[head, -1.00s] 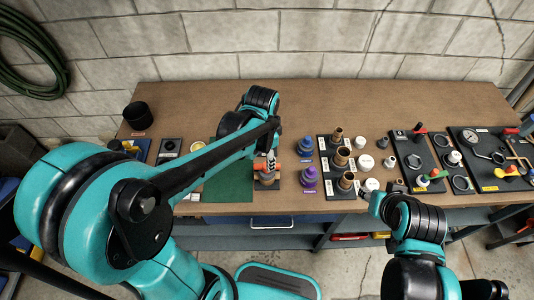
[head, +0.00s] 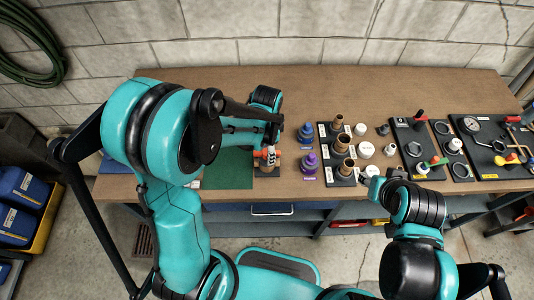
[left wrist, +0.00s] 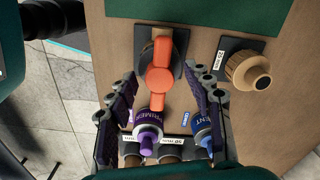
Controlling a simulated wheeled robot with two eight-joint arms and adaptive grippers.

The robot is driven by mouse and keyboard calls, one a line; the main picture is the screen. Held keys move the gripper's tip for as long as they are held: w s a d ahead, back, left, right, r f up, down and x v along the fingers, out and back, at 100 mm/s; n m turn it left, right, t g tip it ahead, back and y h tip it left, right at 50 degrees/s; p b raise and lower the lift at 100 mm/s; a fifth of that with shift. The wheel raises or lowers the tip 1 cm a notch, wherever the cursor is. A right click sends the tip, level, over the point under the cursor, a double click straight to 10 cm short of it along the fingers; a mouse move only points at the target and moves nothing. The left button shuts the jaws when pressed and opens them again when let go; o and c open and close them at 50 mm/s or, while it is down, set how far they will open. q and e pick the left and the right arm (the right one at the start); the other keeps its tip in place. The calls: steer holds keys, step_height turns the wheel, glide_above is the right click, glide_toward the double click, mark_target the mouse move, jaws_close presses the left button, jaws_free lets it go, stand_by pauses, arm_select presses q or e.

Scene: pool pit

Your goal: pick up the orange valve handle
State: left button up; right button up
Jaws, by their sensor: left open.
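The orange valve handle (left wrist: 160,78) sits on a brass valve on a black base in the left wrist view. In the head view the orange handle (head: 261,155) shows only in part beside my left gripper (head: 271,152). In the left wrist view my left gripper (left wrist: 160,74) is open, with one finger on each side of the handle and gaps between. It is empty. My right gripper (head: 378,186) is near the table's front edge, right of the middle; its fingers are too small to judge.
A purple bottle (head: 309,163) and a blue bottle (head: 306,132) stand right of the valve. Brass fittings stand on a black board (head: 327,146). A green mat (head: 228,165) lies to the left. Gauge and valve boards (head: 487,163) fill the right side. The table's back is clear.

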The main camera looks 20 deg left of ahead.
arm_select(q)
steer(key=c, duration=1)
